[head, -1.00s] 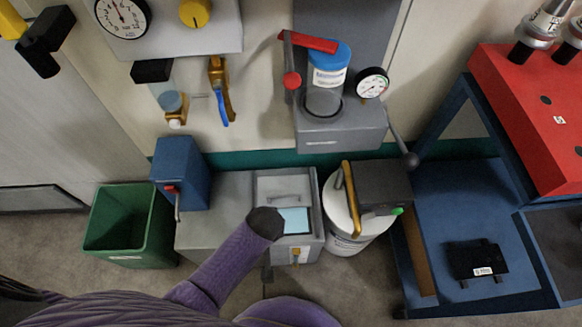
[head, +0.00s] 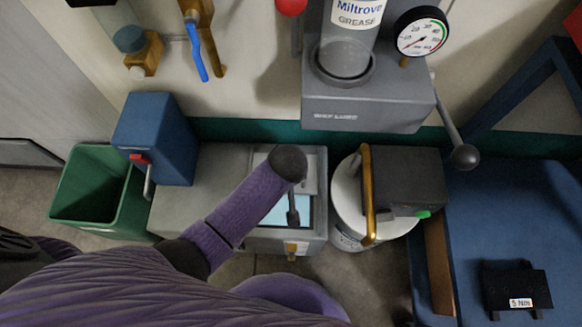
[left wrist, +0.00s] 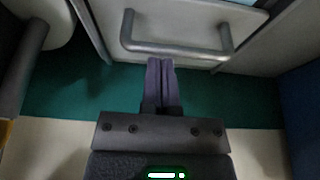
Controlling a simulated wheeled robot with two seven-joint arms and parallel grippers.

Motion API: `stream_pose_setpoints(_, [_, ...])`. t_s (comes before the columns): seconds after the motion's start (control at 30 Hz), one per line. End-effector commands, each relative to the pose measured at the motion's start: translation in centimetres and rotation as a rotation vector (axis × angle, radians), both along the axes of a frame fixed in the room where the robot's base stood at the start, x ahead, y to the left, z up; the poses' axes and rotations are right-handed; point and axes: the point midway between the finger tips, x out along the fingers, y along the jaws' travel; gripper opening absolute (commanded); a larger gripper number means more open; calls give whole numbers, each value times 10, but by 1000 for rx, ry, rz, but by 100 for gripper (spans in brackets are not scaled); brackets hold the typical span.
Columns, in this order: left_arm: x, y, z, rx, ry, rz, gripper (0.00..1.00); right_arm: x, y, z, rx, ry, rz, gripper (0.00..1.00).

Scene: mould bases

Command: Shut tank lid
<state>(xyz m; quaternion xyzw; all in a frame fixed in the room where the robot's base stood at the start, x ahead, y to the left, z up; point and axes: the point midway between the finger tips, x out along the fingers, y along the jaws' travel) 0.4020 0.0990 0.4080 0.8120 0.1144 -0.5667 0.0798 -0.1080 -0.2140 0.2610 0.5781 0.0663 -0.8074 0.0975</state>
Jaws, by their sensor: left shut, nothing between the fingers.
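The grey tank (head: 315,236) stands low against the wall, and light-blue contents show in its opening. Its grey lid (head: 309,172) is at the back of the opening, partly hidden by my left arm. In the left wrist view the lid (left wrist: 178,14) is at the top, with its bar handle (left wrist: 180,47) across it. My left gripper (head: 293,217) is over the tank opening in the head view. In the left wrist view its fingers (left wrist: 160,62) are together and empty, with the tips close to the handle; I cannot tell whether they touch it. My right gripper is not in view.
A blue box (head: 155,138) with a red-tipped lever and a green bin (head: 82,207) stand left. A white drum (head: 346,195) with a dark unit (head: 402,182) is close on the right. A grease dispenser (head: 365,107) hangs above. A blue cart (head: 500,225) stands farther right.

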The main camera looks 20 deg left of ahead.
Motion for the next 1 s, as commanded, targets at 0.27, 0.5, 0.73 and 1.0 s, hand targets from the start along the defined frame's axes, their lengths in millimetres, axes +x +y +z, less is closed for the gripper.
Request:
stream_pose_setpoints(0.27, [0, 0, 1, 0, -1, 0, 0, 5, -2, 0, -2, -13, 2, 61])
stream_pose_setpoints(0.5, [-42, -13, 10, 0, -2, -1, 0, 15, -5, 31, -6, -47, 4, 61])
stream_pose_setpoints(0.73, [-85, -25, 5, -1, 0, 0, 0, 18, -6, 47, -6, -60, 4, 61])
stream_pose_setpoints(1.0, [-93, -27, 0, -1, 2, 0, 0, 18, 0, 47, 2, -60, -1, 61])
